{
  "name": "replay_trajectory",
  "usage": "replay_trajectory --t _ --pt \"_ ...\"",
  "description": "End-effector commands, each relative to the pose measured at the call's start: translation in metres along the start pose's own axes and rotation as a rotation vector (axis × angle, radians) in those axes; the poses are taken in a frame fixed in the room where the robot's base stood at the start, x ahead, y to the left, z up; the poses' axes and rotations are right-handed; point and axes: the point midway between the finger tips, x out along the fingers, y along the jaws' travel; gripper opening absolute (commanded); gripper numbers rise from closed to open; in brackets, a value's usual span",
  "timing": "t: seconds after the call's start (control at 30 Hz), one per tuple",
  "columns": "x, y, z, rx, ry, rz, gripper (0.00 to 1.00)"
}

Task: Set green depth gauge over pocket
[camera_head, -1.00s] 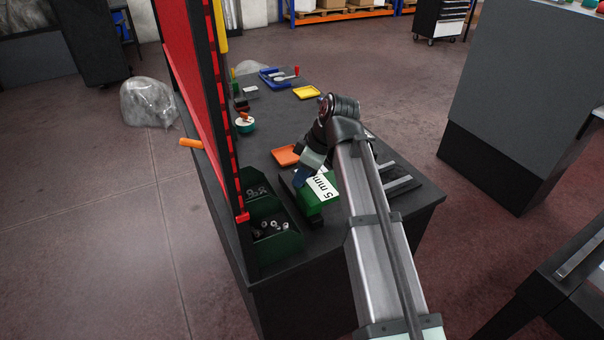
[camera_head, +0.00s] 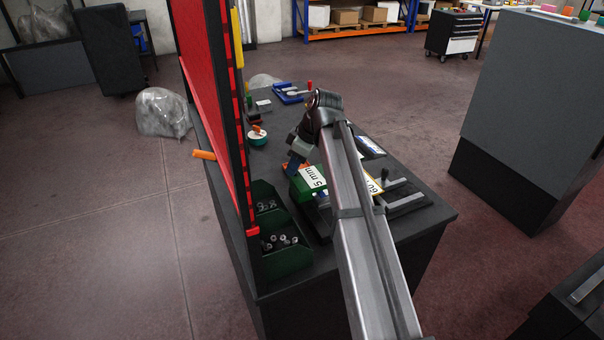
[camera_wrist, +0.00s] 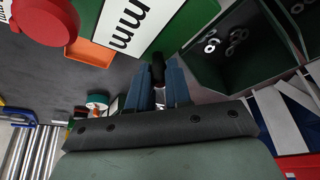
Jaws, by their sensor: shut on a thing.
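The green depth gauge (camera_head: 303,190), a block with a white "5 mm" label, is over the dark table beside the green bins. In the wrist view its label (camera_wrist: 138,22) and green body fill the top middle. My gripper (camera_head: 295,166) is at the gauge's far left end. In the wrist view its blue fingers (camera_wrist: 160,78) are shut on a small black part, apparently the gauge's handle. Whether the gauge touches anything below cannot be told. No pocket can be made out; my arm hides part of the area to the right.
Green bins (camera_head: 285,262) with metal parts and a red panel (camera_head: 205,85) stand close on the left. A dark fixture with metal bars (camera_head: 405,200) and a "60" label (camera_head: 375,184) lie right of my arm. An orange tray (camera_wrist: 90,52) is near the gauge.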

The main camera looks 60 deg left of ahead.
Motion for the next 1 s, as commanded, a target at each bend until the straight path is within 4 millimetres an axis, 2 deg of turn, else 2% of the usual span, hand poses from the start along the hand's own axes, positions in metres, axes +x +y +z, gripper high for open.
replay_trajectory --t 0.2,0.23,0.5,0.8,1.0 --pt "0.0 0.004 -0.004 0.002 0.008 0.01 0.0" --pt "0.0 0.004 -0.004 0.002 0.009 0.01 0.19" --pt "0.0 0.003 -0.003 0.002 0.007 0.008 0.44" --pt "-0.003 0.003 -0.002 0.002 0.006 0.007 0.44" --pt "-0.026 0.003 -0.002 0.002 0.007 0.008 0.44"
